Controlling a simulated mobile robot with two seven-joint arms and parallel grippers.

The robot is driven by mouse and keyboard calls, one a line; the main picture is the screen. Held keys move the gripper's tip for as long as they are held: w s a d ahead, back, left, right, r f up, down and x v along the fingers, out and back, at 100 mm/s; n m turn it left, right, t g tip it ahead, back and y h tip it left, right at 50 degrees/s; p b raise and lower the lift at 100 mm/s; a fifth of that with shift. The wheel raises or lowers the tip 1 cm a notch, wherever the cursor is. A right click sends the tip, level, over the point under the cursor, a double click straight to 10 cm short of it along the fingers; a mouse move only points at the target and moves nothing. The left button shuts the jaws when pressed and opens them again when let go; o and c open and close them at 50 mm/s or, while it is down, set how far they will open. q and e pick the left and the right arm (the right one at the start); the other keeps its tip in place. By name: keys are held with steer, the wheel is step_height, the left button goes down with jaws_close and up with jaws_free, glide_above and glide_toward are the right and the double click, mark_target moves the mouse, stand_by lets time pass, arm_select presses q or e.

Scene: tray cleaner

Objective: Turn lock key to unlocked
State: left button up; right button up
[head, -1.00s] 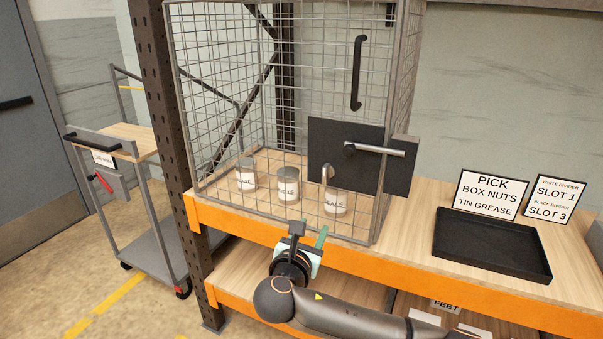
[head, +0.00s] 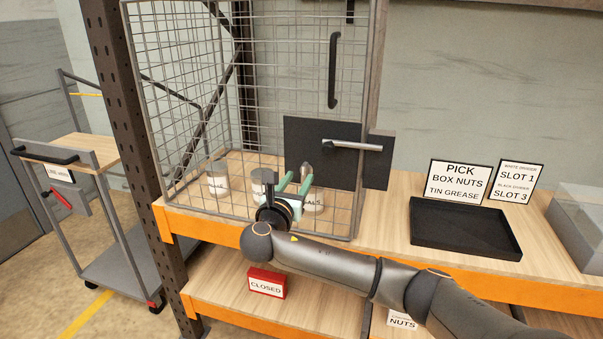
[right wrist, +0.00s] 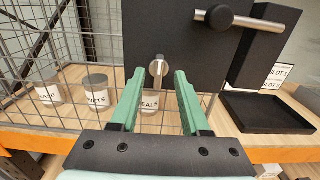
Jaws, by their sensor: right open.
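The lock key (right wrist: 158,66) is a small silver piece at the lower part of the black lock plate (right wrist: 180,40) on the wire cage door. It also shows in the head view (head: 306,169), partly behind a finger. My right gripper (right wrist: 158,84) is open and empty, its green fingers pointing at the plate with the key between them in the picture. I cannot tell how far the fingertips are from the key. In the head view my right gripper (head: 295,183) is just in front of the cage, below the plate. My left gripper is not in view.
A bar handle (head: 352,145) sticks out from the plate above the key. Labelled tins (head: 217,180) stand inside the wire cage. A black tray (head: 465,234) and signs are on the shelf at right. A red CLOSED box (head: 266,284) sits on the lower shelf.

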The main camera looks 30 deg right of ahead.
mark_target(303, 172)
steer(key=shift+x, duration=1.85)
jaws_close()
